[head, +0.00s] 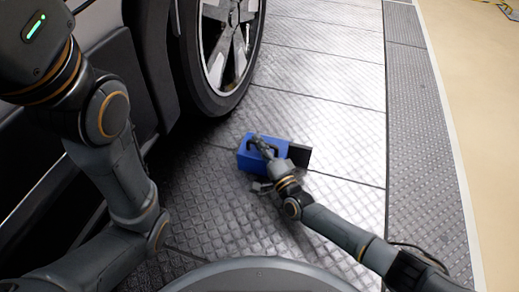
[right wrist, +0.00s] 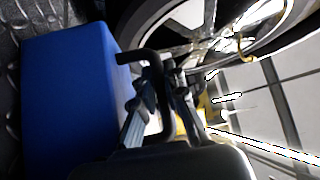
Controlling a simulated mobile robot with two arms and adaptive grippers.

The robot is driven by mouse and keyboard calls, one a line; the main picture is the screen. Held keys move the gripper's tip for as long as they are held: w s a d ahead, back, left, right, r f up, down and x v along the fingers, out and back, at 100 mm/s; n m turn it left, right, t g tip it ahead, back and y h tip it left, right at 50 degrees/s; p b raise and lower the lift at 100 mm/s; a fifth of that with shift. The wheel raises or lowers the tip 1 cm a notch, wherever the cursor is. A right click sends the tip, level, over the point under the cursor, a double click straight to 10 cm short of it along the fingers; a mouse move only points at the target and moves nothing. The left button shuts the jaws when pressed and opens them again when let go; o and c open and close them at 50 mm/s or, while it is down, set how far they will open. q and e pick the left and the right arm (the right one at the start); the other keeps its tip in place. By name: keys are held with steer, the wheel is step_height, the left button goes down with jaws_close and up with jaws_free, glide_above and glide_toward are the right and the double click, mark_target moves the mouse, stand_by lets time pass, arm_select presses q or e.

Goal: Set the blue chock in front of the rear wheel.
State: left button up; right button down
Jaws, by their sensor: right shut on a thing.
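The blue chock (head: 249,160) is near the floor, just below and to the right of the rear wheel (head: 226,50). It has a black handle on top and a dark end on its right. My right gripper (head: 264,148) is at the chock's handle, shut on it. In the right wrist view the chock (right wrist: 68,95) fills the left side, and the gripper (right wrist: 158,90) is at the black handle, with the wheel (right wrist: 200,25) beyond. I cannot tell whether the chock touches the floor or the tyre. My left gripper is out of view.
The vehicle's dark side (head: 105,60) runs along the left, close to my left arm. Diamond-plate floor (head: 330,130) is clear to the right of the chock. A darker strip (head: 420,120) and a beige floor (head: 475,80) lie further right.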

stand_by(0.3)
steer(key=c, duration=1.4)
jaws_free()
steer(key=shift+f, duration=0.1)
steer(key=shift+s+d+p, duration=0.25)
steer(key=shift+s+p, duration=0.15)
steer(key=shift+p, duration=0.05)
steer(key=p+v, duration=0.5)
steer(key=v, duration=0.6)
